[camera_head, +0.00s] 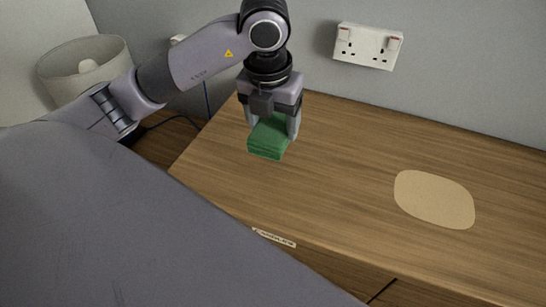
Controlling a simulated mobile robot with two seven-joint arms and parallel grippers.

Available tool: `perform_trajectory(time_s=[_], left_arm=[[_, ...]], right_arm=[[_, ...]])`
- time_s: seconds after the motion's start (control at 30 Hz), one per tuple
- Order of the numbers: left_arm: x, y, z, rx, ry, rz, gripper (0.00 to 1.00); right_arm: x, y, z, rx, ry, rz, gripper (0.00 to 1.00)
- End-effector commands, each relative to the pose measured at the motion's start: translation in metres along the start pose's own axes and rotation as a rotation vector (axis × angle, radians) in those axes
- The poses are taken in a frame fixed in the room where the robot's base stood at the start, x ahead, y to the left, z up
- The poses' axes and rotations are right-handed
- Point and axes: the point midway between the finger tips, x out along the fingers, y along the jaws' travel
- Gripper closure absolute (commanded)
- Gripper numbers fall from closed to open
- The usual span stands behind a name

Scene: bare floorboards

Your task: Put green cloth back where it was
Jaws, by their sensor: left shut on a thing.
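A green cloth (267,143), folded into a thick small block, is held in my left gripper (272,127). The gripper points down and its two fingers sit on either side of the cloth. The cloth is over the back left part of a wooden cabinet top (340,170). I cannot tell whether it touches the wood or hangs just above it. A pale, rounded patch (434,199) lies flat on the right part of the same top, with nothing on it. My right gripper is not in view.
A double wall socket (368,46) is on the grey wall behind the top. A pale lampshade (86,66) stands at the far left, beyond my arm. A small label (274,238) is on the front edge. The wood between cloth and patch is clear.

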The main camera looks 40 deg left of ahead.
Motion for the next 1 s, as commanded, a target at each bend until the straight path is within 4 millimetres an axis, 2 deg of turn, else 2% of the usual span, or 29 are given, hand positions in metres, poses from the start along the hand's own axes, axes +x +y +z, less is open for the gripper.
perform_trajectory(time_s=[0.03,0.1,0.37,0.63,1.0], left_arm=[[0.014,0.0,-0.003,-0.001,0.005,0.002,0.59],[0.026,0.001,-0.005,0.0,0.004,0.002,0.59],[0.047,0.0,-0.007,0.0,0.001,0.001,0.59],[0.083,0.0,-0.013,0.001,0.002,0.001,0.59],[0.089,0.0,-0.013,0.001,-0.001,0.0,0.59]], right_arm=[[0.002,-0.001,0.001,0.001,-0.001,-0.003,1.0],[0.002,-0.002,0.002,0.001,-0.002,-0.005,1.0],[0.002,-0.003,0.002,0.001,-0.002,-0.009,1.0],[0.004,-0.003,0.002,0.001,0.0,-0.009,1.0],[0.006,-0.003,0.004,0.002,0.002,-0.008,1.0]])
